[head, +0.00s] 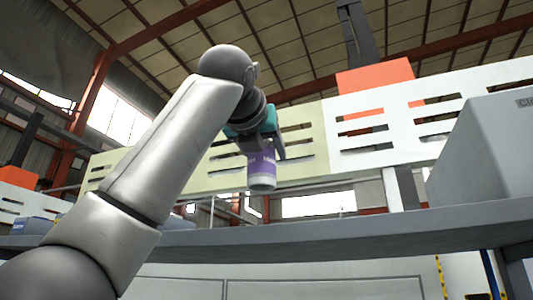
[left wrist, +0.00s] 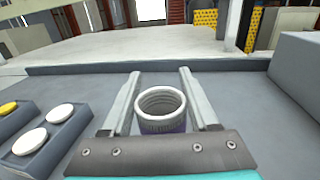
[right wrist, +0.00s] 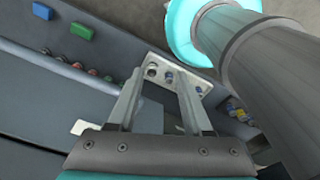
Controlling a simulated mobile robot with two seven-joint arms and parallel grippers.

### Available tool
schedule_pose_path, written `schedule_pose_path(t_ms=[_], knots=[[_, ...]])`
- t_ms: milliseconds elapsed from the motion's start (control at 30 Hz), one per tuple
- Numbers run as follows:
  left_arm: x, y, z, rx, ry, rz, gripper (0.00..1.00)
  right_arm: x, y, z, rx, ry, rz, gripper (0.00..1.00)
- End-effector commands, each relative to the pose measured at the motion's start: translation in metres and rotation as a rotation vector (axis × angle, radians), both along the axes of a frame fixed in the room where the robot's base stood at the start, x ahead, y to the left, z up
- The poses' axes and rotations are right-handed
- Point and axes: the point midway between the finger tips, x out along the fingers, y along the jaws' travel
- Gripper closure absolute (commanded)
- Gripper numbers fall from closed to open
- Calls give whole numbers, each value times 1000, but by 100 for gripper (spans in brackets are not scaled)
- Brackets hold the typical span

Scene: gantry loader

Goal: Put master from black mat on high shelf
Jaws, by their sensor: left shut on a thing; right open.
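The master, as I take it, is a purple cylinder (head: 261,170) with a pale lower end, held upright in my left gripper (head: 264,145). In the left wrist view its round, open-looking top (left wrist: 160,104) sits between the two fingers of my left gripper (left wrist: 158,100). The high shelf (head: 330,236) is a long grey board, seen from below its top. The cylinder's lower end shows above the shelf's front edge, apparently clear of the board. My right gripper (right wrist: 155,100) is open and empty. I cannot make out the black mat.
On the shelf, a grey tray (left wrist: 68,138) with white and yellow round-topped items stands left of the cylinder. A grey bin (head: 490,150) stands at the right. Shelf surface between them is bare. The right wrist view shows a green block (right wrist: 81,31) and a blue block (right wrist: 43,11).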

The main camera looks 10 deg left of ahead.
Motion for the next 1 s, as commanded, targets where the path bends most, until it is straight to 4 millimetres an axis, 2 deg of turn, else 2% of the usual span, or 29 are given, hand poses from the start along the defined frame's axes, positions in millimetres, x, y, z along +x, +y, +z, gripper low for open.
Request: schedule_pose_path(t_ms=[33, 167, 500, 700, 1000], knots=[[0, 1, -3, 1, -3, 0, 100, -8, 0, 0, -1, 12, 0, 50], [0, 1, -17, 1, -3, 1, 100, -16, 0, -1, -1, 25, 0, 50], [0, 1, -51, 0, -2, 1, 100, -7, 2, 0, 1, 13, -1, 50], [-1, 2, -59, -1, -3, 2, 100, -4, 2, 0, 2, 8, -1, 50], [-1, 1, -60, -1, -3, 1, 100, -4, 2, 0, 3, 7, -1, 50]])
